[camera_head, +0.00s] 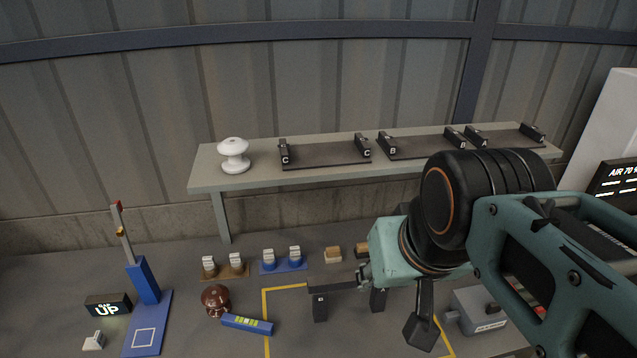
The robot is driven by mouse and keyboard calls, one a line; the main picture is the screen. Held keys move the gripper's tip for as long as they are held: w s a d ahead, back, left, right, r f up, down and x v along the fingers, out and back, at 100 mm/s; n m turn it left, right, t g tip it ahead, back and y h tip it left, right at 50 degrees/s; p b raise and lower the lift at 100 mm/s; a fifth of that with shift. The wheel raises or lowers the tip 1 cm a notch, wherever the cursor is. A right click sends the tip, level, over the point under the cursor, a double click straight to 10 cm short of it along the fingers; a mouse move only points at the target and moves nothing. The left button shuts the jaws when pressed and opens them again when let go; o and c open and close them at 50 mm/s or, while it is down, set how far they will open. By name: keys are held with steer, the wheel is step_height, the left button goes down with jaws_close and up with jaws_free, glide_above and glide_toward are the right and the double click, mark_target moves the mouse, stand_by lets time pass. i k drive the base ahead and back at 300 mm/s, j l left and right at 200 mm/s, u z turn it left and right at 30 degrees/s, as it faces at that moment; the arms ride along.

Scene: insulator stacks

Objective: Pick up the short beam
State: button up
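Dark, flat pieces with upright lettered end blocks lie in a row on the shelf: the C piece (325,154), the B piece (420,147) and the A piece (508,136). A dark bar (334,284) is low in front, over the yellow-outlined area, with dark blocks (320,308) below it. I cannot tell which of these is the short beam.
The grey shelf (215,181) also holds a white insulator (233,155). On the floor surface are a brown insulator (215,299), a blue level (247,324), a blue stand (146,282), an UP sign (108,305) and a grey box (480,309). My arm covers the right side.

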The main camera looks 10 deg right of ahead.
mark_target(316, 285)
steer(key=l+u, duration=0.15)
steer(key=j+z, duration=0.15)
steer(key=j, duration=0.25)
steer(key=k+j+z, duration=0.2)
steer(key=j, duration=0.2)
steer(key=j+z, duration=0.15)
steer(key=j, duration=0.25)
steer(key=k+j+z, duration=0.15)
steer(key=j, duration=0.25)
steer(key=k, duration=0.5)
steer(key=i, duration=0.45)
